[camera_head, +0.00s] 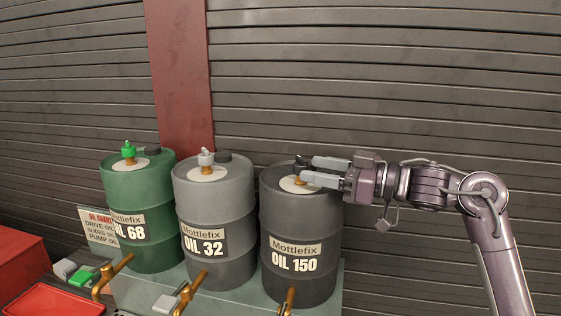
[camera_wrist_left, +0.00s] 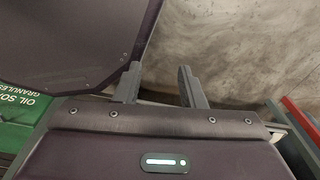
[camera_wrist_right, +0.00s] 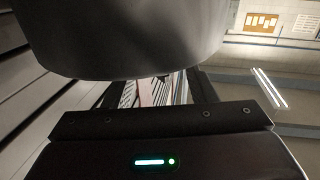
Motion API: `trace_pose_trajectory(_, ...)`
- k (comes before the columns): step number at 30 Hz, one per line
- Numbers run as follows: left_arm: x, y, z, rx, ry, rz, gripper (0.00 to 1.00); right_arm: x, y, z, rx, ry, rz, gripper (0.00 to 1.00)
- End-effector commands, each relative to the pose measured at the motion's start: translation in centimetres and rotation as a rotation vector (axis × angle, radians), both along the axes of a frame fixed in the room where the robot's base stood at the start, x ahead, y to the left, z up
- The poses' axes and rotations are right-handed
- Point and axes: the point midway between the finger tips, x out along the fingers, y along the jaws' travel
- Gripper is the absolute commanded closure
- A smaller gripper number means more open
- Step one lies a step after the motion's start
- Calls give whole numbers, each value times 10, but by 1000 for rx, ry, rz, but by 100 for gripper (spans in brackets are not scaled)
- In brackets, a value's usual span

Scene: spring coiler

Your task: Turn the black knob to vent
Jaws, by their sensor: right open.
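The black knob (camera_head: 301,160) sits on a brass fitting (camera_head: 299,181) on top of the dark grey OIL 150 drum (camera_head: 297,228). My right gripper (camera_head: 308,168) reaches in from the right over that drum top. Its two pale fingers are open, with their tips close to the knob; I cannot tell whether they touch it. The right wrist view shows its fingers (camera_wrist_right: 157,92) apart, with no knob visible between them. My left gripper (camera_wrist_left: 158,75) shows only in its own wrist view, open and empty above a grey floor.
A grey OIL 32 drum (camera_head: 214,222) with a grey knob (camera_head: 205,157) stands to the left, and a green OIL 68 drum (camera_head: 138,211) with a green knob (camera_head: 128,150) beyond it. Brass taps and a red tray (camera_head: 52,301) are in front. A slatted wall stands behind.

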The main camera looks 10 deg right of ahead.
Motion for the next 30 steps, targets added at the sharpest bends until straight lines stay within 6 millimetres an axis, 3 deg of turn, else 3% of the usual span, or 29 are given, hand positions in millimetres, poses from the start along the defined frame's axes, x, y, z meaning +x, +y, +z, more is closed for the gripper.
trace_pose_trajectory(12,-6,-13,23,-16,8,0,64,33,50,2,2,0,1,48)
trace_pose_trajectory(23,-5,-8,24,-10,7,-1,64,37,56,0,-1,-1,0,48)
trace_pose_trajectory(30,-4,-7,23,-9,6,-1,64,37,56,0,-1,-1,0,79)
